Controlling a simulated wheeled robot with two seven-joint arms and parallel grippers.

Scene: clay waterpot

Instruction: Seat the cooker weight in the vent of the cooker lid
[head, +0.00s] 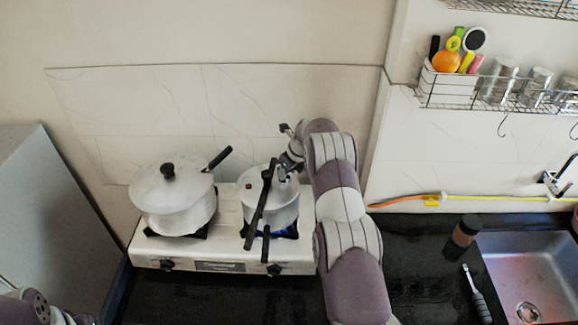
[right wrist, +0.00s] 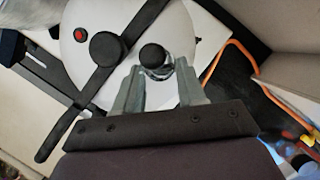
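The cooker (head: 284,212) stands on the right burner of the stove, its pale lid (right wrist: 125,20) crossed by a black bar with a round knob (right wrist: 105,48). The cooker weight (right wrist: 153,57), with a black round top and metal lower part, is between the fingertips of my right gripper (right wrist: 159,68), over the lid beside the bar. The fingers are close to its sides; whether they press on it is unclear. Its underside and the vent are hidden, so I cannot tell if it is seated. In the head view, only part of my left arm shows at the bottom left corner.
A lidded pot (head: 175,205) stands on the left burner of the white stove (head: 215,255). A blue flame (head: 284,230) burns under the cooker. A brown jar (head: 466,230), a brush (head: 477,294) and the sink (head: 530,270) are to the right. An orange hose (head: 400,200) runs along the wall.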

